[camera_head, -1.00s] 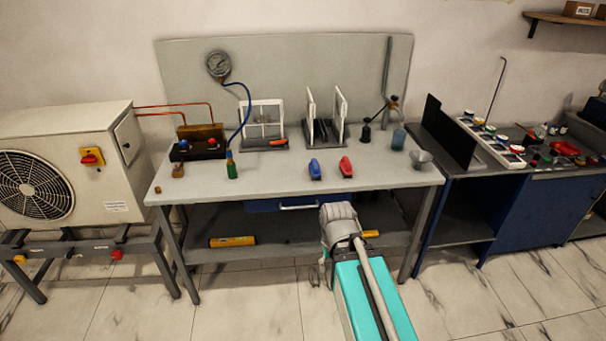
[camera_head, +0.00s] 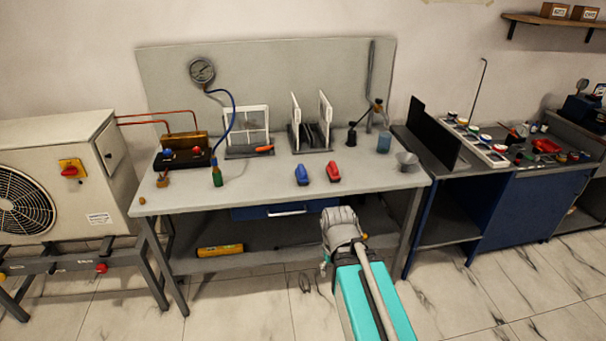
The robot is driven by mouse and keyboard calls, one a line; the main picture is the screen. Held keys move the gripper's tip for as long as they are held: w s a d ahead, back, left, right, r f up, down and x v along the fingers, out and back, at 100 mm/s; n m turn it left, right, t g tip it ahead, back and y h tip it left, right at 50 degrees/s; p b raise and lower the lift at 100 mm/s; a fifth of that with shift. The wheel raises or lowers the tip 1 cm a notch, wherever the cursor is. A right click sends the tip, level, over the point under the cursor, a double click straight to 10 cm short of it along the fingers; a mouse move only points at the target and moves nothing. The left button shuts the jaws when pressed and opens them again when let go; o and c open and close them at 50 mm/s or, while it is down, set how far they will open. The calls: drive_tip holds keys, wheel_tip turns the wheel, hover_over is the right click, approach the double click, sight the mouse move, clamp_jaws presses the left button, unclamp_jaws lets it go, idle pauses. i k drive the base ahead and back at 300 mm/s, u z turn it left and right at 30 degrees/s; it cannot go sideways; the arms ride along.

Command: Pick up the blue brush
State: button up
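The blue brush (camera_head: 302,174) lies on the grey workbench (camera_head: 250,193), a little behind its front edge and right of its middle. A red brush (camera_head: 333,171) of like shape lies just to its right, with a small gap between them. Nothing covers the blue brush. My arm is folded low in front of the bench, over my teal base. My gripper cannot be made out apart from the folded arm parts, so its fingers are hidden or out of sight.
The bench top in front of both brushes is clear. A yellow level (camera_head: 220,250) lies on the lower shelf.

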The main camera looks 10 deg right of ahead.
sight(302, 173)
drive_tip(key=z, duration=0.05)
drive_tip(key=i, duration=0.9)
drive_tip(key=u, duration=0.05)
